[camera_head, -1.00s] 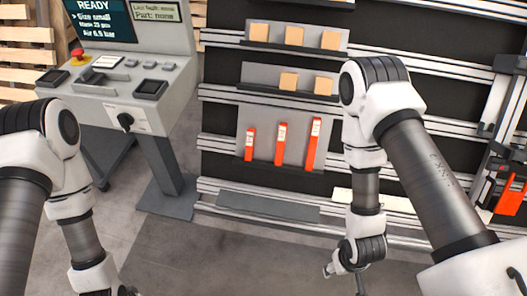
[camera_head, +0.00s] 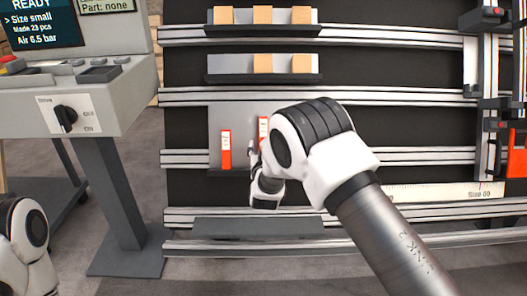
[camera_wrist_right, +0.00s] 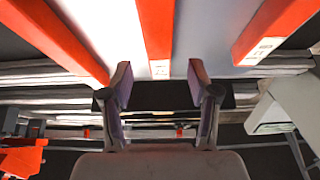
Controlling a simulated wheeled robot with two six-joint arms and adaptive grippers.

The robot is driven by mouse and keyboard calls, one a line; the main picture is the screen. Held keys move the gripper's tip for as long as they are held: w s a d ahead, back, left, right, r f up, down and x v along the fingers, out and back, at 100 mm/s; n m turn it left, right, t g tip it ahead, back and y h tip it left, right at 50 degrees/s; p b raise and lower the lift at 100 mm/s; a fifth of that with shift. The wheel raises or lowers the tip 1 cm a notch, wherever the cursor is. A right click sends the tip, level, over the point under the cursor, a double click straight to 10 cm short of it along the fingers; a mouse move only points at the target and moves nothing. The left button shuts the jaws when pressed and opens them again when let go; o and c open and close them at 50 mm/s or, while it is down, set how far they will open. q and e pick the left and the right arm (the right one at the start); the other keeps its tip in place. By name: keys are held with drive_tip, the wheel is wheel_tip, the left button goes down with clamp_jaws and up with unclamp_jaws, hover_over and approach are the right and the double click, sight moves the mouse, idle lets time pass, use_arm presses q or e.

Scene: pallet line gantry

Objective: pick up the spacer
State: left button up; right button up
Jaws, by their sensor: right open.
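The spacers look like the upright orange-red bars with white labels on a grey panel of the rack. In the head view the short left bar (camera_head: 225,150) and the upper part of the middle bar (camera_head: 263,130) show; the third is hidden behind my right arm. My right gripper (camera_head: 251,149) is in front of the panel beside the middle bar. In the right wrist view the open fingers (camera_wrist_right: 158,86) point at the panel, with the middle bar (camera_wrist_right: 156,35) between their lines. A bar stands to each side, left (camera_wrist_right: 55,35) and right (camera_wrist_right: 270,30). My left gripper is out of view.
Tan blocks (camera_head: 263,63) sit on shelves above. A grey console (camera_head: 105,92) with a knob stands at the left. An empty grey ledge (camera_head: 245,228) lies below the panel. A fixture with an orange part (camera_head: 516,160) is at the right.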

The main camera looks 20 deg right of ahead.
drive_tip(key=x, duration=0.1)
drive_tip(key=b+x, duration=0.1)
drive_tip(key=x, duration=0.2)
drive_tip(key=shift+w+d+f+b, duration=0.1)
drive_tip(key=shift+w+f+b, duration=0.05)
drive_tip(key=shift+f+b, duration=0.15)
drive_tip(key=shift+w+r, duration=0.1)
clamp_jaws()
drive_tip(key=shift+r, duration=0.15)
